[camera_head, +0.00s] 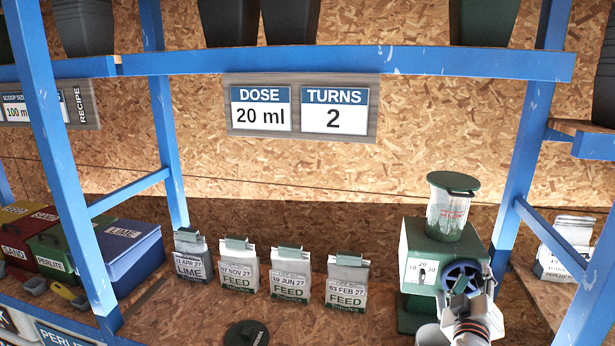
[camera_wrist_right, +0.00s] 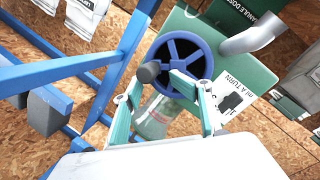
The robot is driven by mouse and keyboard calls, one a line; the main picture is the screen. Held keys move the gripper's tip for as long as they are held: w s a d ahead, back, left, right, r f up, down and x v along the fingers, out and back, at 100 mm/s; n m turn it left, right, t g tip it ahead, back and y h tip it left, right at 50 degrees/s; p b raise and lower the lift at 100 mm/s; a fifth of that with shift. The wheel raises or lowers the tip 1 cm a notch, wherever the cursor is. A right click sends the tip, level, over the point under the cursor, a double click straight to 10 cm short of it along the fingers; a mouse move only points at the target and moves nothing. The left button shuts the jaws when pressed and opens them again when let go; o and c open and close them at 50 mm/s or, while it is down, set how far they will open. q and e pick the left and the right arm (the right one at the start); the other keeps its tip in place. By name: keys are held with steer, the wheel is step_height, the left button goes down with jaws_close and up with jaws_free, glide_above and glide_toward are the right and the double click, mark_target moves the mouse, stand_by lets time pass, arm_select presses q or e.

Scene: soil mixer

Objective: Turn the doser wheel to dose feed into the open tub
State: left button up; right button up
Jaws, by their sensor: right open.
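The green doser (camera_head: 417,243) stands on the shelf at the right, with a clear lidded hopper (camera_head: 447,213) on top and a 10-20-30 scale (camera_head: 422,271) on its front. Its blue spoked wheel (camera_head: 462,277) also shows in the right wrist view (camera_wrist_right: 181,62), with a dark crank knob (camera_wrist_right: 149,71) at the rim. My right gripper (camera_head: 462,297) is in front of the wheel. In the wrist view its fingers (camera_wrist_right: 158,88) are spread, with the knob showing between and just beyond the tips; I cannot tell if they touch it. My left gripper is out of view.
Several feed and lime bags (camera_head: 289,287) stand left of the doser. A dark round lid (camera_head: 247,333) lies in front. A sign (camera_head: 302,109) reads dose 20 ml, turns 2. Blue rack posts (camera_head: 518,175) flank the doser; lidded bins (camera_head: 128,247) stand left.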

steer(key=shift+s, duration=0.1)
steer(key=d+v, duration=0.1)
steer(key=v, duration=0.6)
steer(key=shift+s+p, duration=0.35)
steer(key=shift+s, duration=0.35)
steer(key=shift+d, duration=0.15)
steer(key=s+a+f+n+g+y, duration=0.1)
steer(key=s+a+f+y, duration=0.25)
steer(key=f, duration=0.55)
steer(key=s+a+f+g+y, duration=0.1)
steer(key=s+a+f+y, duration=0.1)
steer(key=s+a+f, duration=0.45)
steer(key=s+a+f+n+g+y, duration=0.1)
steer(key=s+a+f+y, duration=0.15)
steer(key=f, duration=0.75)
steer(key=s+a+f+m+g+y, duration=0.1)
steer(key=s+a+f+g+y, duration=0.1)
steer(key=s+f, duration=0.4)
steer(key=s+a+y, duration=0.1)
steer(key=s, duration=0.1)
steer(key=shift+s+a+f, duration=0.2)
steer(key=shift+s+f, duration=0.05)
steer(key=shift+f, duration=0.1)
